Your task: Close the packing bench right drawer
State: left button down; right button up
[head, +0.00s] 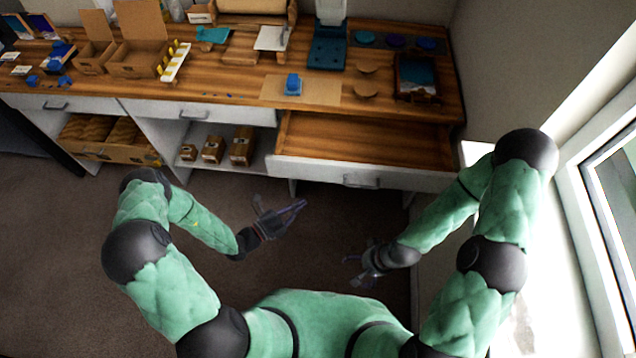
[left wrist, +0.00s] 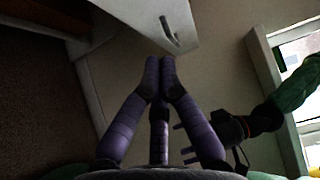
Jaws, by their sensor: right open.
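The packing bench (head: 240,85) has a wooden top. Its right drawer (head: 370,140) is pulled out, showing an empty wooden-looking inside, a white front and a grey handle (head: 362,181). The drawer front (left wrist: 148,28) and handle (left wrist: 170,34) also show in the left wrist view, beyond the fingertips. My left gripper (head: 298,205) is in front of the drawer, to the left of its handle and apart from it. Its fingertips (left wrist: 160,65) meet with nothing between them. My right gripper (head: 352,270) is open and empty, lower in the head view, nearer my body.
The other drawers (head: 195,112) look shut. Small boxes (head: 213,150) stand on the open shelf left of the right drawer. Cartons, a blue item on a mat and dark trays lie on the bench top. A wall and window (head: 610,190) bound the right side. The carpet (head: 80,250) is clear.

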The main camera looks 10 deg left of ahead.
pick_arm(q)
jog(key=shift+w+d+b, duration=0.5)
jog(key=shift+w+d, duration=0.4)
jog(key=shift+w, duration=0.65)
jog(key=shift+w+d+b, duration=0.55)
jog(key=shift+w+d, duration=0.3)
jog(key=shift+w, duration=0.65)
jog(key=shift+w+d+b, duration=0.5)
jog(key=shift+w+d, duration=0.4)
jog(key=shift+w, duration=0.65)
pick_arm(e)
jog(key=shift+f, duration=1.65)
